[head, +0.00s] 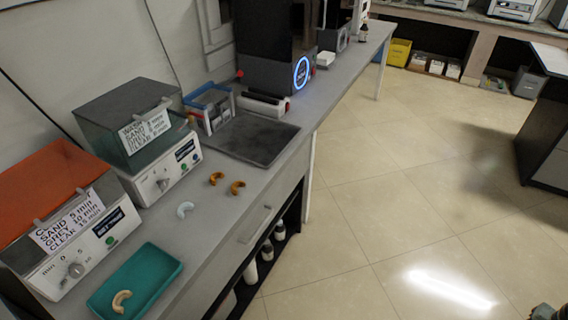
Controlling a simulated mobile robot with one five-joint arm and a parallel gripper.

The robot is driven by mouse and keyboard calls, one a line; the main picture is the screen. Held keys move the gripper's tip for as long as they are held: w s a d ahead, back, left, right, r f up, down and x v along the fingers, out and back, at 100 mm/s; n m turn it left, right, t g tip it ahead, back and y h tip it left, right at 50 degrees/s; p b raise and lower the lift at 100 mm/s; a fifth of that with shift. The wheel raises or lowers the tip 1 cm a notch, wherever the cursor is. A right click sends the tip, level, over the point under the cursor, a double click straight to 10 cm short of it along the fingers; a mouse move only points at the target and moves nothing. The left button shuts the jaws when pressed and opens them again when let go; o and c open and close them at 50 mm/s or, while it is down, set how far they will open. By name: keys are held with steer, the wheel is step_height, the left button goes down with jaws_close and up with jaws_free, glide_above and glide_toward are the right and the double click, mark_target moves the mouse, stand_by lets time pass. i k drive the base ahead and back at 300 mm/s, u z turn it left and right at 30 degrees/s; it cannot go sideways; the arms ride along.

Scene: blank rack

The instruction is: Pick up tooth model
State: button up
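Several small curved, arch-shaped tooth models are on the grey counter. A beige one (121,301) lies in a teal tray (166,284) at the lower left. A pale bluish-white one (185,209) lies on the counter behind the tray. Two orange-brown ones lie farther back, a left one (216,178) and a right one (238,187). My gripper cannot be made out in the head view, and nothing touches the tooth models except the surfaces under them.
Two labelled machines, one with an orange lid (55,190) and one with a grey-green lid (125,105), line the wall. A dark flat tray (250,138) lies behind the models. The tiled floor (400,200) beside the counter is open. A small dark piece at the lower right corner is unclear.

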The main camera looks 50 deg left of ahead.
mark_target(237, 183)
steer(key=u, duration=0.1)
steer(key=i, duration=1.35)
steer(key=u, duration=5.15)
